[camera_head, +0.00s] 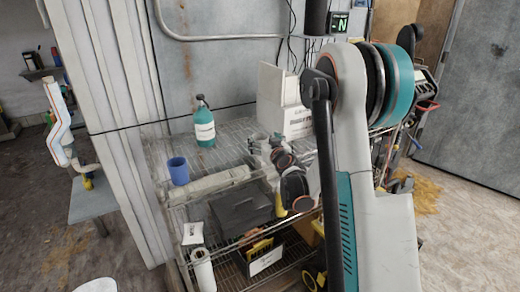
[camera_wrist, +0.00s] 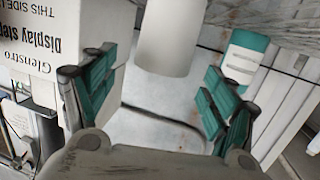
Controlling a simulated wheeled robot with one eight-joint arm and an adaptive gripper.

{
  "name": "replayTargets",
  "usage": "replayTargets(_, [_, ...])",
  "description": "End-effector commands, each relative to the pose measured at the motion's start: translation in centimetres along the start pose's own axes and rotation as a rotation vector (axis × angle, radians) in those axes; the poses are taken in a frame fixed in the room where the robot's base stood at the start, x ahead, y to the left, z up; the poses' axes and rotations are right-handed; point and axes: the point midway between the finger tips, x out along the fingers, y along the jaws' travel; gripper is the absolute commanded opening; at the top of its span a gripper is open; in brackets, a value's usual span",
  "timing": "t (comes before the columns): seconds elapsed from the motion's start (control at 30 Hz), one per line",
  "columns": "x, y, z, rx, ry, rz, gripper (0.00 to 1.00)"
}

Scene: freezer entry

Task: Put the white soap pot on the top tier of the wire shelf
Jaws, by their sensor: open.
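A plain white cylinder, which I take to be the white soap pot (camera_wrist: 168,38), shows upside down in the wrist view, its far part cut off by the top edge. It appears to stand on the top tier of the wire shelf (camera_head: 232,131). My gripper (camera_wrist: 158,90) is open, its teal-padded fingers spread wide, with the pot beyond and between them and no clear contact. In the head view my gripper (camera_head: 262,146) is over the top tier; I cannot pick out the pot there with certainty, and my arm hides part of the shelf.
A teal bottle with a white label (camera_head: 204,126) and a blue cup (camera_head: 178,171) stand left on the top tier. White boxes (camera_head: 286,105) stand at the back right, close to my gripper. Lower tiers hold a dark box (camera_head: 240,208) and a white roll (camera_head: 203,272).

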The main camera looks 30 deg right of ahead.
Motion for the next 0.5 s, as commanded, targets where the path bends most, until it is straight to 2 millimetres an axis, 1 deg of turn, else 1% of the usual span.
replayTargets(0.1, [1.9,-0.2,0.5,-0.002,0.0,-0.001,0.79])
replayTargets(0.23, [3.6,-0.2,0.4,-0.001,-0.001,0.0,0.79])
replayTargets(0.33, [4.3,-0.2,0.3,-0.002,-0.001,0.0,0.79])
replayTargets(0.5, [4.5,-0.2,0.2,-0.001,-0.001,0.0,0.79])
